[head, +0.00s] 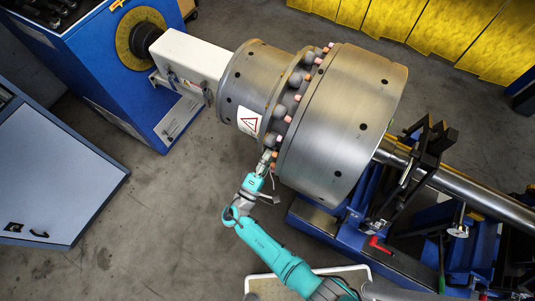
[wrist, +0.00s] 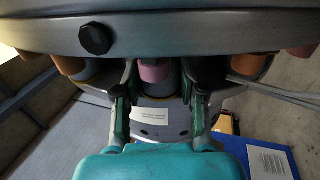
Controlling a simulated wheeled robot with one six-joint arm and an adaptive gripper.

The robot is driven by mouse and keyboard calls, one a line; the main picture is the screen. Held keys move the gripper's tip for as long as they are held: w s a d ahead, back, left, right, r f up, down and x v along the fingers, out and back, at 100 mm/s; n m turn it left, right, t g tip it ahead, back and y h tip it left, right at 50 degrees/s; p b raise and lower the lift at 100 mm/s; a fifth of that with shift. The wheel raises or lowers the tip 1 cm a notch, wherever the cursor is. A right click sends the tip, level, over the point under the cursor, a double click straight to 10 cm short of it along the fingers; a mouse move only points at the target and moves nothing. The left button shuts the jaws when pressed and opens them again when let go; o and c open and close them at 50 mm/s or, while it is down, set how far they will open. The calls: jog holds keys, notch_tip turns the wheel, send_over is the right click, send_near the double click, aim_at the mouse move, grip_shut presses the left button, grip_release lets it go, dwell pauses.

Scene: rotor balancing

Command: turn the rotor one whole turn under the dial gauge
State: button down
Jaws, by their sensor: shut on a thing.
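The rotor (head: 335,125) is a large grey steel drum, joined to a smaller flanged drum (head: 250,85) on its left. A ring of dark round pegs with pink and orange ends runs between them. My gripper (head: 268,160) is at the lower side of this ring. In the wrist view my gripper (wrist: 161,85) has one finger on each side of a pink-ended peg (wrist: 155,72) and is shut on it. The rotor's rim (wrist: 200,35) fills the top of that view. I cannot make out the dial gauge for certain.
A shaft (head: 480,205) runs right from the rotor over a blue stand (head: 320,220) with clamps and a red handle (head: 380,245). A blue drive housing (head: 130,90) stands upper left, a grey-blue cabinet (head: 60,170) at left. Open floor (head: 150,220) lies between cabinet and arm.

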jog(key=shift+f, duration=0.3)
dwell(0.4)
jog(key=c, duration=0.7)
grip_release()
jog(key=shift+o, duration=0.2)
jog(key=v, duration=1.2)
